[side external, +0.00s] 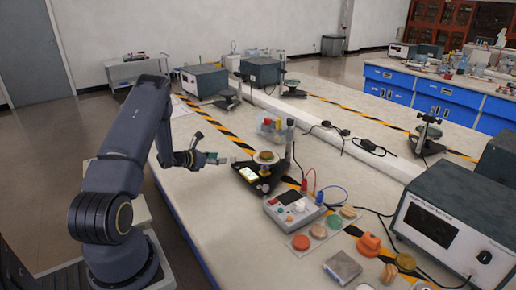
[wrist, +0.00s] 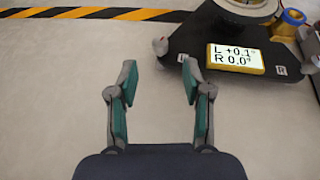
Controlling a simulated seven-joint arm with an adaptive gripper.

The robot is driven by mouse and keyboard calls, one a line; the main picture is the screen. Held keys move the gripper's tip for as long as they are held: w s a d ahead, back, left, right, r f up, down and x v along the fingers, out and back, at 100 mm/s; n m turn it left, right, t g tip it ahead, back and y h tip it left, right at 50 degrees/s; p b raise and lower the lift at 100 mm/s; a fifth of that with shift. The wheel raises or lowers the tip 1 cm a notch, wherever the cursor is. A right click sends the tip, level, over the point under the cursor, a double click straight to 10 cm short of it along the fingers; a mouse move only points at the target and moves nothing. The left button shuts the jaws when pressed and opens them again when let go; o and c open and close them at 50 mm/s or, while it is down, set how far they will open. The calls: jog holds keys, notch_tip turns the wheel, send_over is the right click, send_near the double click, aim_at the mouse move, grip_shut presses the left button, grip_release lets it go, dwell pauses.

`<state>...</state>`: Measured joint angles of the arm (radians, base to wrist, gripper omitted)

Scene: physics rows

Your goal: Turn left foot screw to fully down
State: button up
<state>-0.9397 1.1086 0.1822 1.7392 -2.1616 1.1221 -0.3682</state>
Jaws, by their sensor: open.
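A black levelling base (wrist: 215,32) stands on the bench at the upper right of the wrist view, with a round pale platform on top. A pale rounded knob (wrist: 160,47), apparently the left foot screw, sits at its left corner beside a small L label. A yellow-framed display (wrist: 236,59) reads L +0.1° and R 0.0°. My gripper (wrist: 160,80) is open and empty, its fingertips just short of the knob and apart from it. In the side view my gripper (side external: 217,158) is left of the base (side external: 262,182); the knob is too small to make out there.
A grey meter box (side external: 292,208) with red and blue leads stands close to the base. A striped tape line (wrist: 80,13) crosses the bench. The bench left of the base is clear.

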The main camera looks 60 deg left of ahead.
aim_at(232, 158)
jog(key=x, duration=0.7)
jog(key=shift+w+f, duration=0.15)
jog(key=shift+w, duration=0.2)
grip_shut()
